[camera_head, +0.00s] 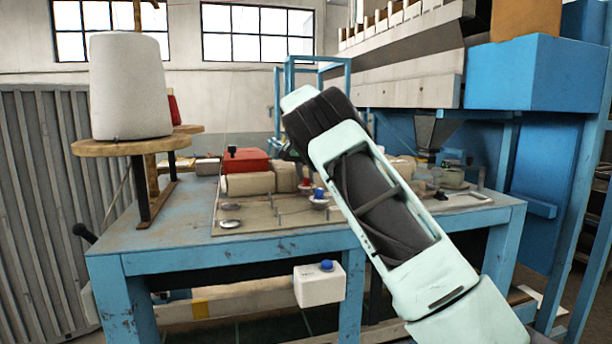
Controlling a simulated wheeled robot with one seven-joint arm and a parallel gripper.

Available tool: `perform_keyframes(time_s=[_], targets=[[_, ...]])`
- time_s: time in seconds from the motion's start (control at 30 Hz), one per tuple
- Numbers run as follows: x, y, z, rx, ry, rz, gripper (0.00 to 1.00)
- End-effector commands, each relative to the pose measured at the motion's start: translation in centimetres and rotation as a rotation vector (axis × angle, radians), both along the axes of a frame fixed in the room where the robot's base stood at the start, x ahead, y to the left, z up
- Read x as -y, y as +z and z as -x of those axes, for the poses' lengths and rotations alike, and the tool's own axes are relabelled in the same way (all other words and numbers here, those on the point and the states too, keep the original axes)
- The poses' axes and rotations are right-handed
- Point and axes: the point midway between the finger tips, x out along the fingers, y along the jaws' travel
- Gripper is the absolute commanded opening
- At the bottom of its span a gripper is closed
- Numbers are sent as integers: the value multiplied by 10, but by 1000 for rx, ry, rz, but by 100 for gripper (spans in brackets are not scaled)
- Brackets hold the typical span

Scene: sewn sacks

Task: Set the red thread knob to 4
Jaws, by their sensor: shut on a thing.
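The red thread knob (306,182) shows as a small red spot on the machine on the blue table, just left of my arm. A blue knob (319,192) stands on a silver disc beside it, in front and slightly right. My gripper (303,170) is small and dark, partly behind my pale green arm, and points down at the red knob. It is shut on the red knob, though its fingertips are hard to make out. The knob's scale and pointer are too small to read.
A large white thread cone (130,86) stands on a wooden disc at the left. A white box with a blue button (320,285) hangs at the table's (200,262) front. Blue machinery (535,80) rises at the right.

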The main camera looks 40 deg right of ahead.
Motion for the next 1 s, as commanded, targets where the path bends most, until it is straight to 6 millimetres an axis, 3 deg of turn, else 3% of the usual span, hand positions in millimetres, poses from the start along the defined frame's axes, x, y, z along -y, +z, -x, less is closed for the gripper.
perform_keyframes(time_s=[0.3, 0.6, 0.63, 0.7, 1.0], targets=[[1, 0, 2, 2, 213, -2, 0], [1, 0, 1, 2, 225, 1, 0], [1, 0, 1, 2, 225, 1, 30], [1, 0, 1, 2, 225, 1, 44], [0, 2, 2, 1, 225, 0, 44]])
